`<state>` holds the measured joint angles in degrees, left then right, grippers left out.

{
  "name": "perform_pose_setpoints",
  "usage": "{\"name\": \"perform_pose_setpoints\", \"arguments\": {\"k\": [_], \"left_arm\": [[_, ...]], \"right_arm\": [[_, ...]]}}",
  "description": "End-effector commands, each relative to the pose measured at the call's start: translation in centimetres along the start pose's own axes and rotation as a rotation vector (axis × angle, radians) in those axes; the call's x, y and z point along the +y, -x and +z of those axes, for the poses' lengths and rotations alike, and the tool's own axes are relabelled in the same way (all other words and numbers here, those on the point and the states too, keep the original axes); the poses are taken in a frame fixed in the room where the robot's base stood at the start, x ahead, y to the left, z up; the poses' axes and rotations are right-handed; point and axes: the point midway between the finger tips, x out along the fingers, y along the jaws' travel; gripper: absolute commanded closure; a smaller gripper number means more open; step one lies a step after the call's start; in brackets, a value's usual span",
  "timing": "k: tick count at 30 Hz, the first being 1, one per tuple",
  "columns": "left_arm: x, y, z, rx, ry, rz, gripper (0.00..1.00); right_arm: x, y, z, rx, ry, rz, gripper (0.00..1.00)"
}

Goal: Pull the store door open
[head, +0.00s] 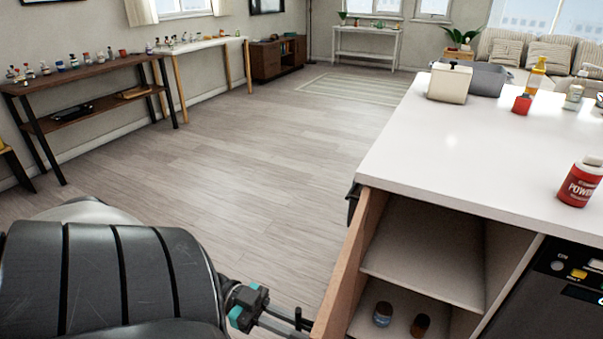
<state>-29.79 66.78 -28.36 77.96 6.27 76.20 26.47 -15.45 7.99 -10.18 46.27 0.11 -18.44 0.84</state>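The store door (352,262) is a wooden panel at the left of the island's open cupboard. It stands swung out from the cupboard front, toward me, with its inner side facing the opening. My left gripper (303,323) is low in the view, just left of the door's near lower part. Its teal-marked wrist and dark fingers point right toward the door. The frame's lower edge and the small size hide whether the fingers touch or grip anything. The door's handle is not clearly visible. My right gripper is not in view.
A red powder tub (580,182) stands on the white countertop (450,150). A dark appliance (560,290) is right of the cupboard. Wood floor (240,180) at left is clear.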

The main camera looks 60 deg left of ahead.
Motion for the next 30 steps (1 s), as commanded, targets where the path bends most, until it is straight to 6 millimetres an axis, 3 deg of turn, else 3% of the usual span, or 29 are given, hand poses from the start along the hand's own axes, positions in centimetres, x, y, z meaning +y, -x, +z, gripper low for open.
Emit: {"name": "perform_pose_setpoints", "arguments": {"k": [6,7,10,23,30], "left_arm": [[0.1,0.0,0.1,-0.003,0.002,0.002,1.00],[0.1,0.0,0.1,-0.003,0.002,0.001,0.83],[0.1,0.0,0.1,-0.003,0.002,0.001,0.73],[0.0,0.2,0.0,-0.001,0.000,-0.001,0.73],[0.0,3.4,0.1,-0.006,0.001,-0.003,0.73]], "right_arm": [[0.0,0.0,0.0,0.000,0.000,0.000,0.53],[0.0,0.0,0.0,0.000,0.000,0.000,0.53],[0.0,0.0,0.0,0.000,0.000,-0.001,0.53],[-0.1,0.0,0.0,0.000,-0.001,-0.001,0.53],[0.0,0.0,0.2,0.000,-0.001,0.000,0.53]]}}
